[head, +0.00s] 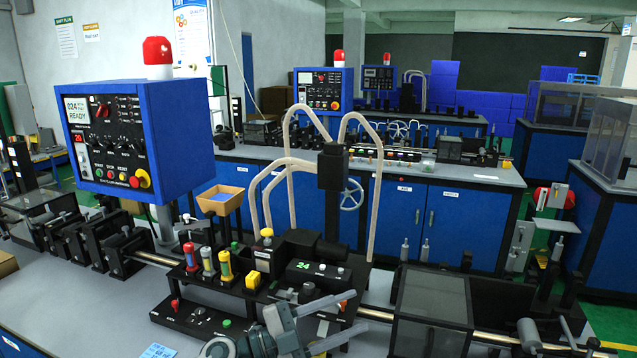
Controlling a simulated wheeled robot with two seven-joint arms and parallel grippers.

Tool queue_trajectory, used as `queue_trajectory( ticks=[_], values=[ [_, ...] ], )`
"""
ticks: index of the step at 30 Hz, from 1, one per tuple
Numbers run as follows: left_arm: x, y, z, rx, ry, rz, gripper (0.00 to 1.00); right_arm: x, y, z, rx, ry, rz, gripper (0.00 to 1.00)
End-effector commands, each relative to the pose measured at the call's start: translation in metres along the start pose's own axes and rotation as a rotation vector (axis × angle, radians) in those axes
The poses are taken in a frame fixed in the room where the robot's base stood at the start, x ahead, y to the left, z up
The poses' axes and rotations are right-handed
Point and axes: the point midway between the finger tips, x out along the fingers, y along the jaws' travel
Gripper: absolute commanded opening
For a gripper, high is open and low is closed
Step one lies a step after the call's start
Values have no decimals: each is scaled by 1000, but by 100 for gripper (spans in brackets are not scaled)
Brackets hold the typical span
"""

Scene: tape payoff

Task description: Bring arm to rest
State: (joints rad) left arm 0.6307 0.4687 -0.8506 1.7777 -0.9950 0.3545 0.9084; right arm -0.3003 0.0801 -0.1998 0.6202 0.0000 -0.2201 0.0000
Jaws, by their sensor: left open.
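My left gripper (361,311) is at the bottom centre of the head view, over the front edge of the black machine on the near bench. Its two grey fingers point right and are spread apart, with nothing seen between them. Part of my grey left arm (220,347) shows at the bottom edge. Just behind the gripper is a black control block (318,278) with small knobs and a green 24. I cannot make out whether the gripper touches the machine. My right gripper is not seen.
A blue control box (180,135) with a red lamp stands at the left. Red, white and yellow handled parts (208,262) stand in a black rack beside the gripper. A clear-covered box (430,310) is to the right.

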Motion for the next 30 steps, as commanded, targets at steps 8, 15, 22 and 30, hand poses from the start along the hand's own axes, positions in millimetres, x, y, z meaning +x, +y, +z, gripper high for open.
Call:
queue_trajectory(
  ticks=[8, 15, 22, 30],
  values=[
    [-54, -22, 21, -228, -232, -470, 43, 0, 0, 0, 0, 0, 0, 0],
    [-148, 14, 67, -465, -595, -718, 43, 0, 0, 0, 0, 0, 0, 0],
    [-252, 107, 86, -717, -1005, -777, 43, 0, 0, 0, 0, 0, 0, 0],
    [-350, 233, 49, -991, -1415, -648, 43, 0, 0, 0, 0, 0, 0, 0]
  ],
)
